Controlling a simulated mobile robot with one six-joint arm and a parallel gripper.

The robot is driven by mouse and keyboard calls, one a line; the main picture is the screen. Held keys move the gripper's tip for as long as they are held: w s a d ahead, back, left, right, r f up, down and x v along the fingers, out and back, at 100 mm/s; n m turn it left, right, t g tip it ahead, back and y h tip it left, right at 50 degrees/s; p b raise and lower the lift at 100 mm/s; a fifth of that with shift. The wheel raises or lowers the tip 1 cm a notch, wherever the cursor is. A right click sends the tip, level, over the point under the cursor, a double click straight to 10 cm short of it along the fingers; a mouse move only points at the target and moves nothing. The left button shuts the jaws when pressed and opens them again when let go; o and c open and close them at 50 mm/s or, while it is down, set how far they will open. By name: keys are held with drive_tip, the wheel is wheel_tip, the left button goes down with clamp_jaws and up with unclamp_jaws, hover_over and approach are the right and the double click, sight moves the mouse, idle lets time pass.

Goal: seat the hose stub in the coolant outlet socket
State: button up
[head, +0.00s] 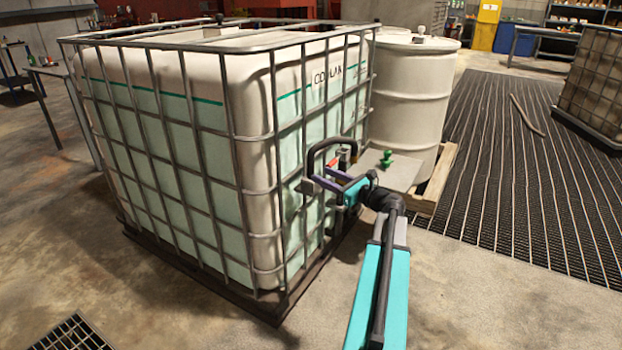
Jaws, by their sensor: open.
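My gripper (328,180) is open at the end of my teal and black arm, close to the right face of the caged white tank. A dark curved loop (323,145) shows just above the jaws; I cannot tell whether it is the hose stub. A small red part and a grey fitting (344,157) show beside it. A small green piece (387,158) stands on a pale grey plate (404,172) to the right of my gripper. I cannot make out the coolant outlet socket for certain; my gripper and the cage bars cover part of that area.
The caged tank (190,150) with metal bars fills the left and middle. A white drum (414,95) stands on a wooden pallet (438,178) behind the plate. Dark ribbed matting (530,180) covers the right floor.

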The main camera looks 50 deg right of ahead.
sight(311, 169)
drive_tip(key=shift+w, duration=1.05)
drive_tip(key=shift+w+d+b, duration=0.15)
drive_tip(key=shift+w+b, duration=0.5)
drive_tip(key=shift+w, duration=1.95)
clamp_jaws()
